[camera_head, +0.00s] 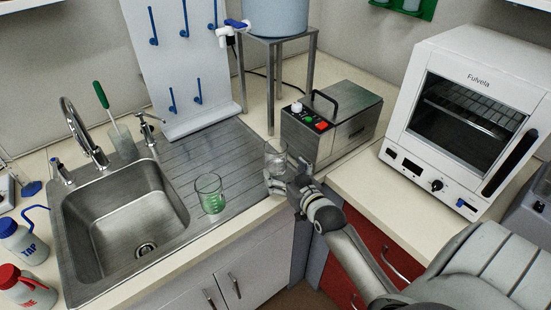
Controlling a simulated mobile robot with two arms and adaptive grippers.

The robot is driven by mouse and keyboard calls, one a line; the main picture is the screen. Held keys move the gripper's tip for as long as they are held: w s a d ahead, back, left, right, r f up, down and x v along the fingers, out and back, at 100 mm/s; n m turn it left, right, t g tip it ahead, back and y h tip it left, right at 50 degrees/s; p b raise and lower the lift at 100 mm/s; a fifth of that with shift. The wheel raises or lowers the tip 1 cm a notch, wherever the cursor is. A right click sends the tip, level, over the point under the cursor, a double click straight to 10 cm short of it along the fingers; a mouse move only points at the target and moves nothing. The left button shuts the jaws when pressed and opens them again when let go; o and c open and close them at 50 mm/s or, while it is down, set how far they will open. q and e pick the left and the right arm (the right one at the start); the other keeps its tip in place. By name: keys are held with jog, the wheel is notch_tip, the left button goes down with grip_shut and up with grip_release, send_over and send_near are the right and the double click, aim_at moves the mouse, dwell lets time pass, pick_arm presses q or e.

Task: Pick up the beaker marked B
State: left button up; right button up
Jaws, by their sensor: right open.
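A clear glass beaker (276,157) stands near the counter's front corner, to the right of the sink's drainboard. My right gripper (284,175) is open at this beaker. Its fingers overlap the beaker's lower part, and I cannot tell whether they touch it. A second glass beaker (209,193) with a green tint in its lower part stands upright on the drainboard, to the left and apart from the gripper. I cannot read a letter on either beaker. My left gripper is not in view.
A metal box with a handle (330,122) stands right behind the gripper. A white oven (465,115) is at the right. A steel sink (125,220) is at the left, with wash bottles (22,242) beside it. The drainboard (215,155) is mostly clear.

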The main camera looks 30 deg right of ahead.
aim_at(281, 165)
jog(key=x, duration=0.2)
jog(key=p+x, duration=0.1)
jog(key=shift+w+d, duration=0.25)
jog(key=shift+w, duration=0.15)
jog(key=shift+w+f, duration=0.15)
jog(key=shift+w, duration=0.45)
jog(key=c, duration=1.2)
